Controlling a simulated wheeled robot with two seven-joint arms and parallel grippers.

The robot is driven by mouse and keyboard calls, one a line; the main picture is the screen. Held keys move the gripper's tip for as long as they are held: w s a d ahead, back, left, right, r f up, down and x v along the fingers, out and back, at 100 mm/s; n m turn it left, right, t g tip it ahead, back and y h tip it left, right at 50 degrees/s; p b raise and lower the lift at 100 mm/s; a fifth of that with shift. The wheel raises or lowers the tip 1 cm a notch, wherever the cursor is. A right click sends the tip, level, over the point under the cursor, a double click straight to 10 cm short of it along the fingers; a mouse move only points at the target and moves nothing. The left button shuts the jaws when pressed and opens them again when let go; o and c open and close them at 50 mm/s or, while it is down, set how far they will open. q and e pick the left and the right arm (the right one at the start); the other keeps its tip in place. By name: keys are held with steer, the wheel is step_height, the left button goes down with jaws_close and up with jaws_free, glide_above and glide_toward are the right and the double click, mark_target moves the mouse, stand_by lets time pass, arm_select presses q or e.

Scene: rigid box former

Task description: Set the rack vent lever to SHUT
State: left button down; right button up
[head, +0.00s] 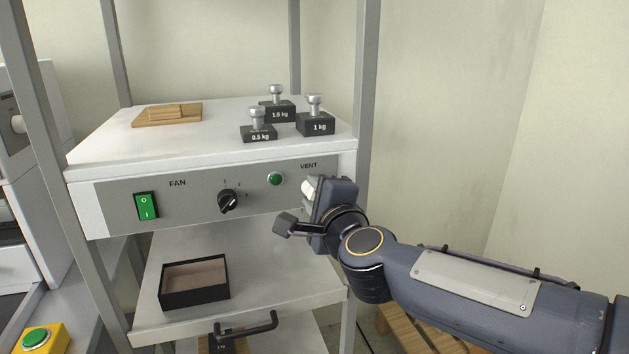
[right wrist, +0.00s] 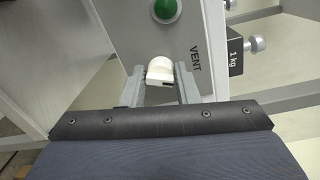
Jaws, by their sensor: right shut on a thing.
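The vent lever (right wrist: 160,69) is a short white handle on the grey panel, beside the word VENT, in the right wrist view. My right gripper (right wrist: 161,86) is shut on it, with one finger on each side. In the head view the white lever (head: 309,188) shows only in part at the panel's right end, mostly covered by my right gripper (head: 318,192). No OPEN or SHUT marks can be read, so the lever's setting cannot be told. My left gripper is not in view.
The panel (head: 120,205) also has a green FAN switch (head: 146,206), a black knob (head: 229,201) and a green button (head: 275,178). Several weights (head: 316,124) and a wooden board (head: 167,114) lie on the shelf above. An open black box (head: 194,294) stands below. A rack post (head: 366,100) rises close behind my gripper.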

steer(key=n+p, duration=0.3)
steer(key=n, duration=0.1)
steer(key=shift+r, duration=0.2)
steer(key=shift+n, duration=0.3)
steer(key=o, duration=0.9)
steer(key=shift+f, duration=0.15)
steer(key=shift+o, duration=0.2)
steer(key=v, duration=0.8)
steer(key=shift+a, duration=0.1)
